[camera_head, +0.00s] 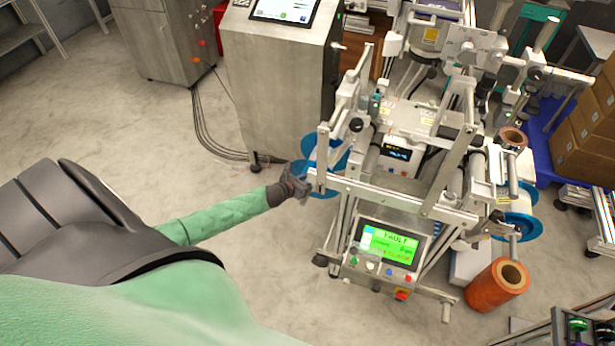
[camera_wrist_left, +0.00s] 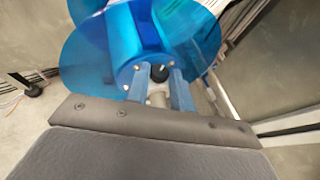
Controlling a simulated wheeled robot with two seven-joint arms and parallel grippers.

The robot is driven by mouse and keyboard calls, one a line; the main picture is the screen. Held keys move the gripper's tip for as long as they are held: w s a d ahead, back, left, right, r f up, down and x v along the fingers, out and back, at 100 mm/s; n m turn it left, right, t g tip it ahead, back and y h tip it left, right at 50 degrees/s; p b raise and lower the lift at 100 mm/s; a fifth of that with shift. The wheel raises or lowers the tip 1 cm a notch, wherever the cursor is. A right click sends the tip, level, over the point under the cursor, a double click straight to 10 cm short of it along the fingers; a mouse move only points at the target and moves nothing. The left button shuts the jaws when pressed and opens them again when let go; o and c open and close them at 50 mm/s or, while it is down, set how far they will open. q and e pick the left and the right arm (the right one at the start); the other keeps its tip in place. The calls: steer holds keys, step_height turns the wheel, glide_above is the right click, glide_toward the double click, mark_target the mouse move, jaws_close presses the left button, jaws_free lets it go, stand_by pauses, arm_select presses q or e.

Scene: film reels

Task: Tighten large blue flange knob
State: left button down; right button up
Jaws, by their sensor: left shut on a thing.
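The large blue flange (camera_head: 332,152) is a see-through blue disc on the left side of the machine in the head view. It fills the top of the left wrist view (camera_wrist_left: 88,68), with a blue hub facing me. A small dark knob (camera_wrist_left: 159,74) with a grey stem sits at the hub's centre. My left gripper (camera_head: 297,185) reaches the flange from the left. In the left wrist view my left gripper (camera_wrist_left: 156,82) has one finger on each side of the knob and is shut on it. The exact contact is hard to see. My right gripper is not in view.
The machine's control panel (camera_head: 385,250) shows FAULT on a green screen. An orange roll (camera_head: 497,286) stands on the floor at right. A steel cabinet (camera_head: 278,75) stands behind the flange, with cables on the floor.

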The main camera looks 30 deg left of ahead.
arm_select(q)
steer(key=shift+a+m+h, duration=0.2)
steer(key=shift+m+h, duration=0.5)
steer(key=shift+h, duration=0.1)
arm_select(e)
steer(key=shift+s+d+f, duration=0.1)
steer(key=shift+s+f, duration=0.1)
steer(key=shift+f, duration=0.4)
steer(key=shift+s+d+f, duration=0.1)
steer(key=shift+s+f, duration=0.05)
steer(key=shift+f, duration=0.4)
arm_select(q)
steer(key=shift+w, duration=0.1)
steer(key=c, duration=1.2)
jaws_free()
